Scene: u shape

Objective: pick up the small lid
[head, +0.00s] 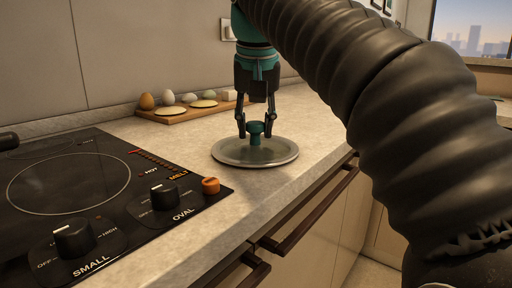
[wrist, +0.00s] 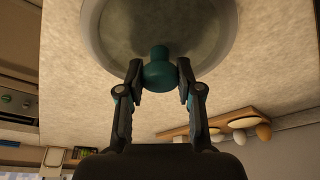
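The small lid (head: 232,152) is a round, greyish see-through disc with a teal knob (head: 255,129). It lies flat on the light stone counter, to the right of the cooktop. My gripper (head: 256,133) points down over it, with one finger on each side of the knob. In the wrist view, the lid (wrist: 112,38) fills the top and my gripper (wrist: 160,76) has its two dark fingertips apart around the knob (wrist: 160,70). A small gap shows beside the knob, at least on the right, so the fingers look open.
A black cooktop (head: 105,165) with several knobs is on the left. A wooden board (head: 175,115) with eggs and pale round pieces stands at the back wall. Drawer handles (head: 310,215) run along the counter's front edge. Bare counter lies around the lid.

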